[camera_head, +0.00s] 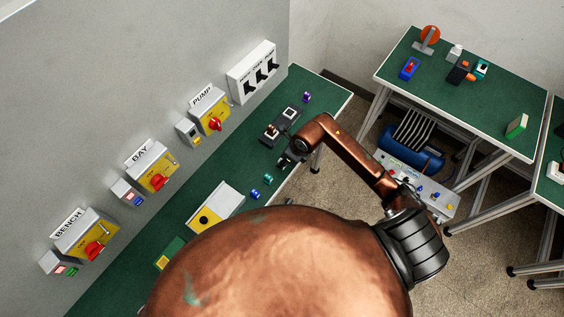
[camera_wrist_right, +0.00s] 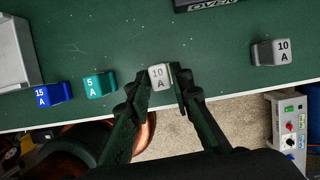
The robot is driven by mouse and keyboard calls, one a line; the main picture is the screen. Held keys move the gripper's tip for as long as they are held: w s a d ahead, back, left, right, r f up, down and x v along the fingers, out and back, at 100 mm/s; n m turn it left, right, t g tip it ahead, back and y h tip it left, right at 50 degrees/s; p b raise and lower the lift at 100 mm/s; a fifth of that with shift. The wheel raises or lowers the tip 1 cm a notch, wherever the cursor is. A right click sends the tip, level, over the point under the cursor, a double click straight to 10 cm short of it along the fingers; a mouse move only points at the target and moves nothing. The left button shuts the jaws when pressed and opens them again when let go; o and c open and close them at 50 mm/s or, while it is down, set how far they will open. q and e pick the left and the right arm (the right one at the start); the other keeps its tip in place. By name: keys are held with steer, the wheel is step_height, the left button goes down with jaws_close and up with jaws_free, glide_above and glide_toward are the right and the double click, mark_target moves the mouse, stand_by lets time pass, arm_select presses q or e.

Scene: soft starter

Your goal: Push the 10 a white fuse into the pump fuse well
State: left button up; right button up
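A white fuse marked 10 A (camera_wrist_right: 160,76) stands on the green bench near its front edge in the right wrist view. The fingers of my right gripper (camera_wrist_right: 163,85) are on both sides of it, very close to its sides; I cannot tell whether they press on it. In the head view my right gripper (camera_head: 287,161) is low over the bench edge and hides this fuse. A black fuse block (camera_head: 281,125) lies just beyond it, and its edge shows in the wrist view (camera_wrist_right: 212,5). I cannot make out which well is the pump one. My left gripper is not seen.
A teal 5 A fuse (camera_wrist_right: 100,85) and a blue 15 A fuse (camera_wrist_right: 55,95) stand left of the gripper. Another pale 10 A fuse (camera_wrist_right: 272,52) stands to the right. A purple piece (camera_head: 307,97) is beyond the block. Wall switches, including PUMP (camera_head: 210,115), line the back.

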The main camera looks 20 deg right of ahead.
jaws_close()
stand_by(0.5)
step_height(320, 180, up, 8)
steer(key=p, duration=0.5)
steer(key=shift+r+p, duration=0.15)
steer(key=shift+p, duration=0.15)
